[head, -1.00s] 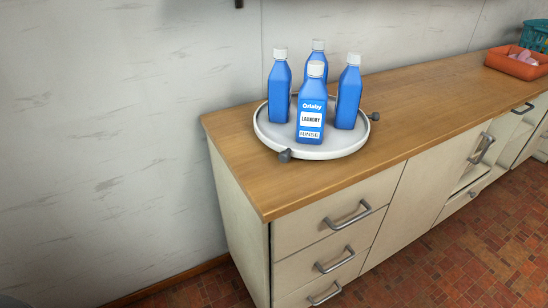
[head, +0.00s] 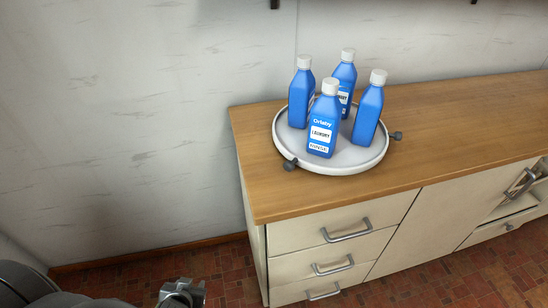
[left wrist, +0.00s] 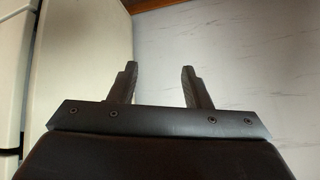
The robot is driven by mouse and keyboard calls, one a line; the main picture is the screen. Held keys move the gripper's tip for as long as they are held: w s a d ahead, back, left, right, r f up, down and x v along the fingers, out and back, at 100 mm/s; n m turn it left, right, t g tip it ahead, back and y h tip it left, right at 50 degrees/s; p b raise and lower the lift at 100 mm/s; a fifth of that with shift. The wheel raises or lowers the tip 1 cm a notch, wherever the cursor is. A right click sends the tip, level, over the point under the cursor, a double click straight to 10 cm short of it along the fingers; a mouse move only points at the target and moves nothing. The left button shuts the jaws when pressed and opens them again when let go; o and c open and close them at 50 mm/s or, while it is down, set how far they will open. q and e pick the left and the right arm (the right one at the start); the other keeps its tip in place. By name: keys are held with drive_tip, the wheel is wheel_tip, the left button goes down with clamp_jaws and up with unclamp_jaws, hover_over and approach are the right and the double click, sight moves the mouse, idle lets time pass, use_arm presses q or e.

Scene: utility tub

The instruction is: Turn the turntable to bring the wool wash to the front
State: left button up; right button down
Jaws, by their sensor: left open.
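The turntable (head: 362,158) is a round white tray on the wooden counter, with dark knobs (head: 290,164) (head: 397,135) on its rim. Several blue, white-capped bottles stand on it. The front bottle (head: 323,124) reads "Orlaby LAUNDRY RINSE". The left bottle (head: 301,95) and right bottle (head: 368,112) show no readable label. The back bottle (head: 346,76) shows part of a white label, too small to read. I cannot tell which is the wool wash. My left gripper (head: 182,292) is low at lower left, away from the turntable; it shows open and empty in the left wrist view (left wrist: 159,72). My right gripper is out of view.
The wooden counter (head: 450,120) is clear to the right of the turntable. Cabinet drawers with metal handles (head: 346,231) stick out below its front edge. A plain wall (head: 150,100) stands behind. Tiled floor (head: 225,270) is open at lower left.

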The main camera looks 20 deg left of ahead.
sight(286, 167)
use_arm(q)
drive_tip(key=w+d+r+m+t+h+p, duration=0.1)
drive_tip(key=w+r+t+p, duration=0.25)
drive_tip(key=r, duration=0.55)
drive_tip(key=w+r+m+t+p, duration=0.1)
drive_tip(key=w+r+t+p, duration=0.3)
drive_tip(key=r, duration=0.5)
drive_tip(key=s+d+r+m+h+p, duration=0.1)
drive_tip(key=d+r+m+h+p, duration=0.2)
drive_tip(key=d+r+h+p, duration=0.3)
drive_tip(key=d+r+m+h+p, duration=0.3)
drive_tip(key=d+r+h, duration=0.15)
drive_tip(key=r, duration=0.45)
drive_tip(key=shift+t, duration=0.45)
drive_tip(key=p+x, duration=0.2)
drive_tip(key=x, duration=1.5)
drive_tip(key=shift+w+a+f, duration=0.1)
drive_tip(key=shift+a+f, duration=0.05)
drive_tip(key=shift+f, duration=0.05)
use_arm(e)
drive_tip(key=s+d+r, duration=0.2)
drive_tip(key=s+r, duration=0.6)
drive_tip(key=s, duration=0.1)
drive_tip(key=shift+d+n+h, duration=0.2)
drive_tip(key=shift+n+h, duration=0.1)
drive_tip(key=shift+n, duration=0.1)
use_arm(q)
clamp_jaws()
